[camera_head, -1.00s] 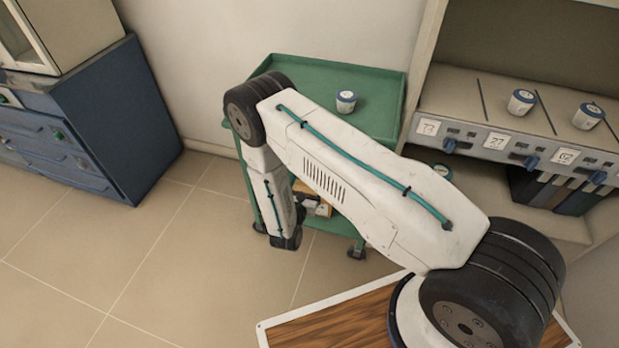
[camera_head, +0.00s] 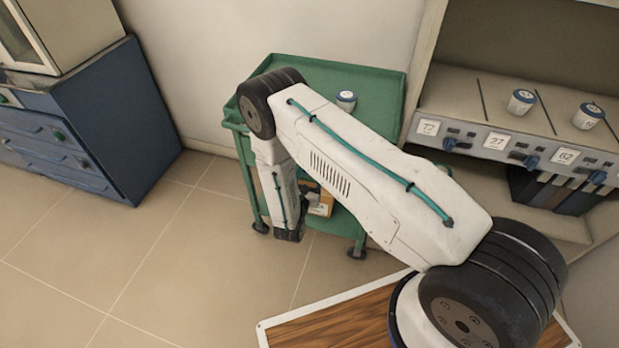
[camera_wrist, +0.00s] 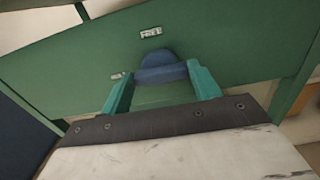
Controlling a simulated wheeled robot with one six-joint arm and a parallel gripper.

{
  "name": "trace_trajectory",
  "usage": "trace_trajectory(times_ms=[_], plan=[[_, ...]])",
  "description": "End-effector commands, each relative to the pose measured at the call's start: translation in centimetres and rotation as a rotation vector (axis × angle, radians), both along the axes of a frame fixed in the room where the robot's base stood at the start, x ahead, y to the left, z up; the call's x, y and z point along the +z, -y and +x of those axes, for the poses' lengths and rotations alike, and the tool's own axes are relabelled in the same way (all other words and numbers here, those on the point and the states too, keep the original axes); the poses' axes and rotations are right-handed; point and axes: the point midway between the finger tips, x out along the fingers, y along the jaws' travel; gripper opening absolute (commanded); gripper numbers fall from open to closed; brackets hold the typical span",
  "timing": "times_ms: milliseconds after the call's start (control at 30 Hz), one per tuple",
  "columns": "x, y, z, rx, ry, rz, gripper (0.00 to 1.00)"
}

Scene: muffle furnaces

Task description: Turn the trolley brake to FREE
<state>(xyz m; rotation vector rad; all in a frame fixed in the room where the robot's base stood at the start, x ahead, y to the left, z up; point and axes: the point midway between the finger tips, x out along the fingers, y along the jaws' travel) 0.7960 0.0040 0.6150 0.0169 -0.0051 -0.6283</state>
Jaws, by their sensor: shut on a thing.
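The green trolley (camera_head: 385,100) stands against the wall in the head view. In the wrist view its green panel (camera_wrist: 230,35) carries a blue brake knob (camera_wrist: 160,72) with a rounded top. My gripper (camera_wrist: 160,76) has its teal fingers on either side of the knob and is shut on it. A small white label (camera_wrist: 151,33) sits above the knob; its lettering is too small to read surely. Another small label (camera_wrist: 117,76) shows left of the knob by the left finger. In the head view my arm hides the knob and the gripper.
A white jar with a blue band (camera_head: 346,101) stands on the trolley top. A blue drawer cabinet (camera_head: 110,120) is at the left. A bench with numbered controls (camera_head: 480,140) and two jars is at the right. The tiled floor (camera_head: 150,250) left of the trolley is clear.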

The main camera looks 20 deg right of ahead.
Motion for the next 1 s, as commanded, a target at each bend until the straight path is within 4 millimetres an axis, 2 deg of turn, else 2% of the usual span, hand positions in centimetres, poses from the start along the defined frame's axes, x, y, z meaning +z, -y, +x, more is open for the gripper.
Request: trace_trajectory(times_ms=[367, 1000], plan=[[0.01, 0.04, -0.03, 0.000, 0.122, 0.168, 0.39], [-0.10, 0.19, -0.15, 0.001, 0.479, 0.657, 0.39]])
